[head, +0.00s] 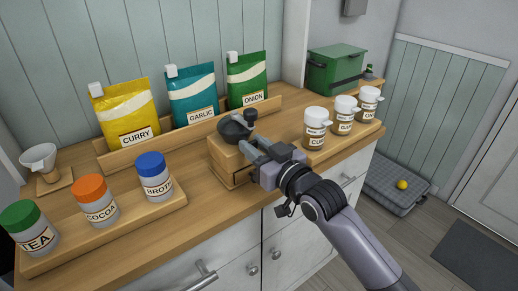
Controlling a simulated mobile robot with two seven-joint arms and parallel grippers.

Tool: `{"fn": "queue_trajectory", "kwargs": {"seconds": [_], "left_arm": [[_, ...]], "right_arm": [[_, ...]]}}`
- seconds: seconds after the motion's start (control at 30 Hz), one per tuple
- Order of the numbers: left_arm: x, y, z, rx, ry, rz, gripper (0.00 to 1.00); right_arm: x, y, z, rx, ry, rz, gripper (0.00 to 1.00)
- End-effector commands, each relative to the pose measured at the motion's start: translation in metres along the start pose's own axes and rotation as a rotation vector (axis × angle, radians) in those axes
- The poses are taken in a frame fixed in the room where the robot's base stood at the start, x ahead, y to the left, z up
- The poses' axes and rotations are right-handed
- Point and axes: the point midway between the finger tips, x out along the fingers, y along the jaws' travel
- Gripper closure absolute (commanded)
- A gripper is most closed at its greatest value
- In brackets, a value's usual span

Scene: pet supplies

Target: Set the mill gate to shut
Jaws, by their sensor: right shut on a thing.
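The mill (228,160) is a wooden box with a dark round hopper on top, standing mid-counter. My right gripper (254,145) reaches in from the lower right and is shut on a part at the top right side of the mill, beside the hopper. The fingers hide that part, so I cannot tell the mill gate's shape or setting. My left gripper is not in view.
Pouches of curry (126,114), garlic (192,96) and onion (247,80) stand in a wooden rack behind. Lidded jars, such as the tea jar (32,232), stand on a tray at left. White-topped jars (343,117) stand right of the mill. A green box (335,70) is behind.

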Motion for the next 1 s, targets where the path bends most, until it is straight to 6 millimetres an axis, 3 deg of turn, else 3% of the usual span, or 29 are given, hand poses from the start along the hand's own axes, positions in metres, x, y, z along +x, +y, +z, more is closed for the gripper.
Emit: {"fn": "queue_trajectory", "kwargs": {"seconds": [0.1,0.13,0.2,0.63,1.0], "left_arm": [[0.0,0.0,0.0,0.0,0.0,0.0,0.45],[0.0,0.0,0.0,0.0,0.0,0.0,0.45],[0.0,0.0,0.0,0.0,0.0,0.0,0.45],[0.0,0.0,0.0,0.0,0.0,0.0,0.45],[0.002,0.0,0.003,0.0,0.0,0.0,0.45]], "right_arm": [[0.001,0.0,-0.001,0.0,0.001,0.0,1.0],[0.001,0.0,-0.001,0.0,0.001,0.0,0.68],[0.001,0.0,-0.001,0.0,0.002,0.0,0.45],[-0.006,0.0,-0.001,0.0,0.002,0.0,0.45],[-0.05,0.0,0.0,-0.001,0.002,0.0,0.45]]}}
